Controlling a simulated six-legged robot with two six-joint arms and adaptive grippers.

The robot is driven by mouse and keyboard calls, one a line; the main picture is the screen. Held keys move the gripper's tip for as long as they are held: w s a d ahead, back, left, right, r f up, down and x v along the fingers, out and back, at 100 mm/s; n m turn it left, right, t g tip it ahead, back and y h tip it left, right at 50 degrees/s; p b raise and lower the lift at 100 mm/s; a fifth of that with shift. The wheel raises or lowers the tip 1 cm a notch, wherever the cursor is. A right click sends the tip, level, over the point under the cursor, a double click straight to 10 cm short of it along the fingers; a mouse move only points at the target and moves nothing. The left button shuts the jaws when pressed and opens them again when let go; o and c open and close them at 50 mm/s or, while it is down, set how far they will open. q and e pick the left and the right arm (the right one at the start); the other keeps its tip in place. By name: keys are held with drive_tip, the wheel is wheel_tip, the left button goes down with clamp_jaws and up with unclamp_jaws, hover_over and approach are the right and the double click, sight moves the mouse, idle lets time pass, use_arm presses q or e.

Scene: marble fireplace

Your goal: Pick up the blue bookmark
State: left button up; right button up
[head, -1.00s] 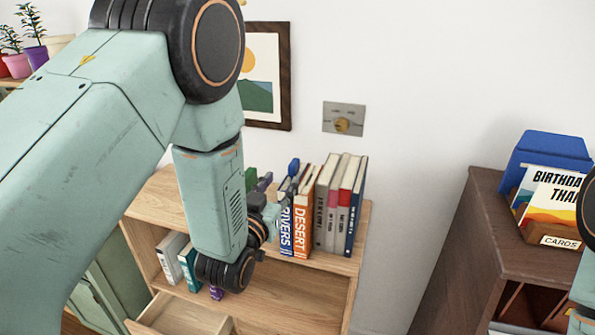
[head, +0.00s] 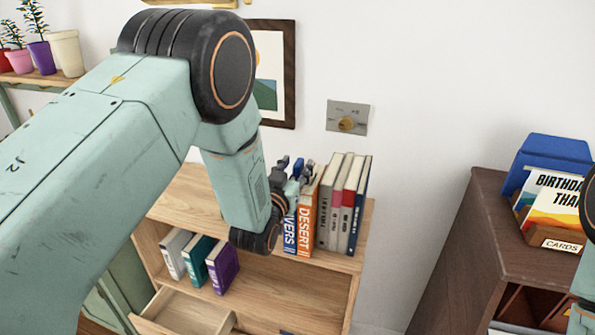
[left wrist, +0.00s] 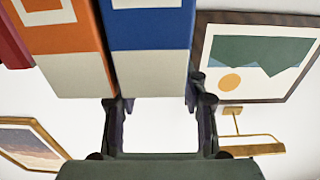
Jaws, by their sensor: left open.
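I cannot make out a bookmark for certain in either view. A blue book (head: 289,232) with white spine letters stands on the top of the wooden shelf, left of an orange book (head: 305,222). My left gripper (head: 292,180) is open at the upper end of the blue book, partly hidden by its own arm. In the left wrist view, its fingers (left wrist: 156,98) sit on either side of the blue book's (left wrist: 150,28) pale end. The orange book (left wrist: 65,40) is beside it there. Contact cannot be told. My right gripper is out of view.
Grey, red and dark blue books (head: 343,205) stand to the right. White, teal and purple books (head: 222,265) are on the lower shelf, above an open drawer (head: 185,312). A brown cabinet (head: 465,235) with a card box (head: 557,243) stands at right.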

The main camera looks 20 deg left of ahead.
use_arm(q)
drive_tip(key=shift+s+d, duration=0.1)
drive_tip(key=shift+d, duration=0.2)
drive_tip(key=shift+c, duration=1.4)
drive_tip(key=shift+a, duration=0.25)
drive_tip(key=c, duration=0.6)
drive_tip(key=shift+d, duration=0.1)
clamp_jaws()
drive_tip(key=shift+d+r, duration=0.1)
